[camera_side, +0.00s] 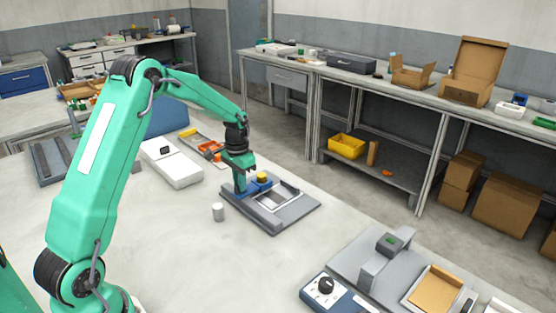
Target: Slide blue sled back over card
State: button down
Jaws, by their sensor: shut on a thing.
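The blue sled (256,187) sits at the back left part of a grey flat fixture (293,217) on the pale table, with a yellow knob (262,177) on top. My green gripper (241,187) points down at the left end of the sled and is shut on it. The fingers cover part of the sled, so the exact contact is hidden. The fixture has a pale framed opening (277,201) to the right of the sled. I cannot tell for sure whether a card lies in it.
A small grey cylinder (218,211) stands left of the fixture, close to it. A white device (172,163) and an orange part (210,149) lie behind. A grey press-like fixture (372,262) and a blue box with a black dial (326,288) stand front right. The table's front middle is clear.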

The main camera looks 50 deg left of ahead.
jog(key=shift+a+r, duration=0.1)
jog(key=shift+a, duration=2.1)
jog(key=c, duration=1.5)
grip_release()
jog(key=shift+o, duration=0.2)
jog(key=shift+r, duration=0.15)
notch_tip(320, 180, up, 8)
jog(key=shift+f, duration=0.25)
